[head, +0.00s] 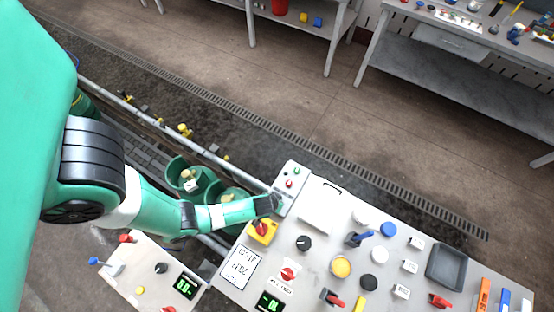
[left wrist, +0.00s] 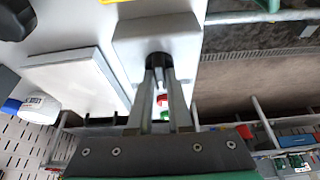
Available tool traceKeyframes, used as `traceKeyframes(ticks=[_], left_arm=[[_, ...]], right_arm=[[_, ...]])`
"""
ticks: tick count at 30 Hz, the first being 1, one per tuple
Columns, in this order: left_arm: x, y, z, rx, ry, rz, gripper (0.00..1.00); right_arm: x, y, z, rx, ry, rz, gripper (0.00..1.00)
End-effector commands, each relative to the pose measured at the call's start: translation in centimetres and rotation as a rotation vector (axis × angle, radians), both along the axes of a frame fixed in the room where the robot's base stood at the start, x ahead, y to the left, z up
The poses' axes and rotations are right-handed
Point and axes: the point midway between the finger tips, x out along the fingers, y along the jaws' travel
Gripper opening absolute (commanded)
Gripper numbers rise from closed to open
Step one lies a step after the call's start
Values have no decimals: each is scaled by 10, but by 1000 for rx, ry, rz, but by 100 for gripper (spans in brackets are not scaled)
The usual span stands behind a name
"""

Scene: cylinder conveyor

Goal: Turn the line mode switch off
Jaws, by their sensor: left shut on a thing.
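A grey control box (head: 292,174) with a red and a green button stands at the far end of the panel table in the head view. In the left wrist view the same box (left wrist: 128,45) carries a black switch knob (left wrist: 158,59), which seems to be the line mode switch. My left gripper (head: 278,203) is at the near end of the box. In the left wrist view its two fingers (left wrist: 159,78) are closed around the knob. The knob's pointer and setting are hidden by the fingers. The red button (left wrist: 161,98) shows between the fingers. My right gripper is out of view.
Beside the box are a white plate (head: 320,205) and a yellow box with a red knob (head: 262,231). The table (head: 325,255) is crowded with knobs, levers and buttons.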

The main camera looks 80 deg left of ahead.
Motion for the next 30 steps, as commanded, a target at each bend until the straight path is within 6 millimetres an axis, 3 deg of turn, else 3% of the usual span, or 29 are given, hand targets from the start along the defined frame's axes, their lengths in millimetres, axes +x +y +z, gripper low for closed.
traceKeyframes(ticks=[14,15,19,30], left_arm=[[0,0,0,-2,1,16,0],[0,0,0,-2,1,16,25],[0,0,0,-1,1,16,48],[-1,-2,7,-1,-1,15,48]], right_arm=[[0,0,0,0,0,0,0],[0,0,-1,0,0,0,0],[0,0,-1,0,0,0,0],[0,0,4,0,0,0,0]])
